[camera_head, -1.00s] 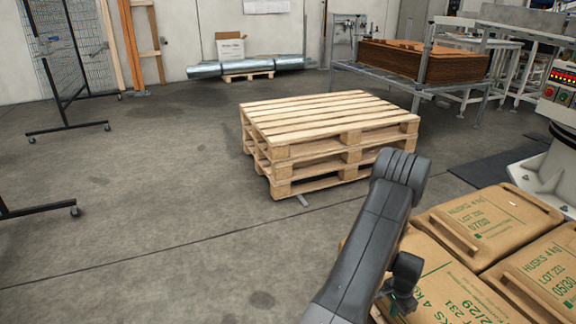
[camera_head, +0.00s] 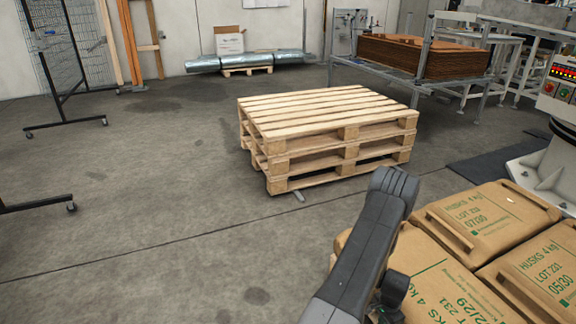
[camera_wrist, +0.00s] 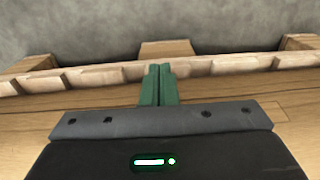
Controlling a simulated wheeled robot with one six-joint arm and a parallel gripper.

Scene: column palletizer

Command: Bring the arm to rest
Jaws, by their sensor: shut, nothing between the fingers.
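In the wrist view my gripper (camera_wrist: 158,84) has its two green fingers pressed together with nothing between them. Beyond the fingers lies light wood with a slatted edge (camera_wrist: 230,64), and grey floor (camera_wrist: 140,25) shows past it. Whether the fingers touch the wood I cannot tell. In the head view my grey arm rises from the bottom centre, beside the brown sacks, and the fingers are hidden there.
Brown printed sacks (camera_head: 475,222) lie close together at the lower right, next to my arm. A stack of wooden pallets (camera_head: 330,135) stands on the floor in the middle. A metal rack (camera_head: 425,88) with brown sheets is behind.

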